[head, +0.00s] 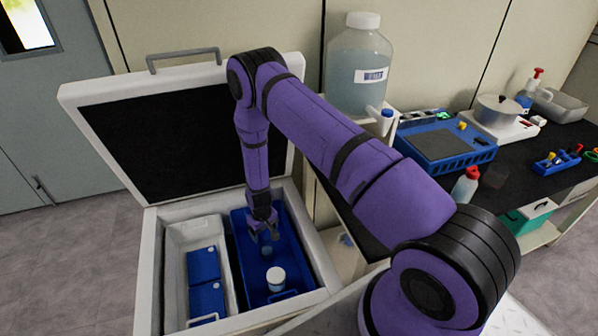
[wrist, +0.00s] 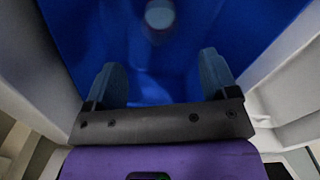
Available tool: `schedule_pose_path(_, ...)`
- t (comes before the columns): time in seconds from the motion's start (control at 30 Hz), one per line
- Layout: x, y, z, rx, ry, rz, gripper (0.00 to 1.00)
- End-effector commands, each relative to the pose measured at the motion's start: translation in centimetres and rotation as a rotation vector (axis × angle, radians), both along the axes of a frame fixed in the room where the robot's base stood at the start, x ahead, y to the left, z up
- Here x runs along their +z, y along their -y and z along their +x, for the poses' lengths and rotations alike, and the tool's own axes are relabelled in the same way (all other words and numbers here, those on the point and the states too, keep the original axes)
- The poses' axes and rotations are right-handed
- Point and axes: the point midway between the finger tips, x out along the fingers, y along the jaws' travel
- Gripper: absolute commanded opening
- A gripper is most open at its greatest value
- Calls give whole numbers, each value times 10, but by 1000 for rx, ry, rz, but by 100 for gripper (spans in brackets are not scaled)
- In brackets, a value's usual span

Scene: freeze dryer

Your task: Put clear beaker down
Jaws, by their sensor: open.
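The clear beaker (head: 267,251) stands in the blue bin (head: 306,262) inside the open white chest. It looks small and bluish through its walls. My gripper (head: 264,236) is just above and behind it in the head view, reaching down into the bin.
A white-lidded jar (head: 276,279) stands in the blue bin near the beaker. A white bin (head: 177,262) with blue boxes (head: 205,264) is to the left. The chest's raised lid (head: 180,130) is behind my arm. The bench (head: 440,195) at right holds lab items.

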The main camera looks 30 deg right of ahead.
Motion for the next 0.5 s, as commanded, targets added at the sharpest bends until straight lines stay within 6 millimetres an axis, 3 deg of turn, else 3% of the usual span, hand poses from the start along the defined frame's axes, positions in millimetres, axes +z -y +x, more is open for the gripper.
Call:
schedule_pose_path(0.13,12,0,5,-2,6,3,80)
schedule_pose_path(0.23,41,-1,16,-8,23,10,80)
schedule_pose_path(0.5,168,1,42,-31,78,37,80)
